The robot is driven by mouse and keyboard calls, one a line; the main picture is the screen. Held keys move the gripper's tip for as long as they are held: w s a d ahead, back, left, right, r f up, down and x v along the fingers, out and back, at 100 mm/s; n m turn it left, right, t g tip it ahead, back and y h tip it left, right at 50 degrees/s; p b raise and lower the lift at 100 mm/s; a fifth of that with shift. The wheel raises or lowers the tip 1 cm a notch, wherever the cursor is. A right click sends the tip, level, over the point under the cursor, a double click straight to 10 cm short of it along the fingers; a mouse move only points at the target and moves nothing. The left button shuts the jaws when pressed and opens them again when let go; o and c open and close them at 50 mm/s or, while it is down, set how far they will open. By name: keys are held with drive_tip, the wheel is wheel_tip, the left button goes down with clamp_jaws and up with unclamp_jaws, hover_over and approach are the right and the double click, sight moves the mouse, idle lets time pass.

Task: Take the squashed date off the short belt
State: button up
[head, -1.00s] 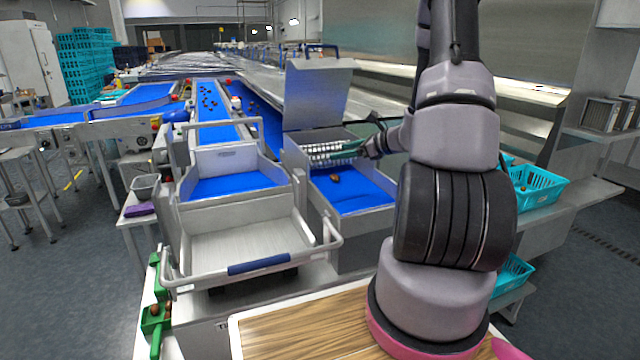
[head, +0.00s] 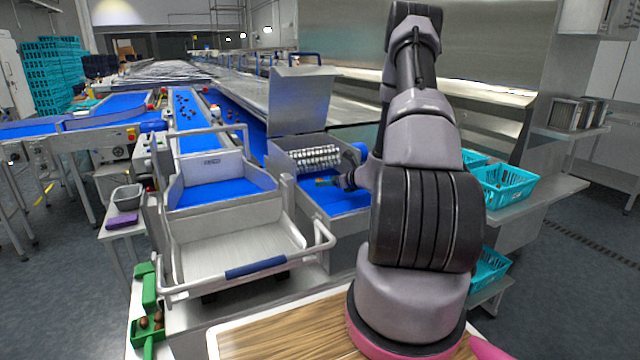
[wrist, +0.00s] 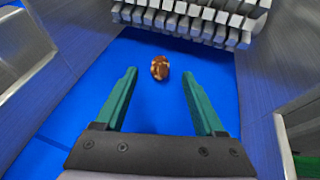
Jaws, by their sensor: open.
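The squashed date (wrist: 160,68) is a brown, mottled lump on the blue short belt (wrist: 75,110) in the wrist view. It lies ahead of my gripper (wrist: 160,80), about midway between the two green fingertips. The fingers are apart with nothing between them but belt. In the head view my gripper (head: 328,182) is low over the short belt (head: 345,203), and my arm hides part of it. I cannot make out the date there.
A ribbed metal roller (wrist: 195,18) crosses the belt beyond the date, and metal side walls (wrist: 280,75) flank it. A raised lid (head: 300,100) stands behind. Teal baskets (head: 505,182) are at the right, a metal tray (head: 235,242) at the left.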

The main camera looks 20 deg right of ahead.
drive_tip(key=shift+x, duration=1.4)
drive_tip(key=c, duration=1)
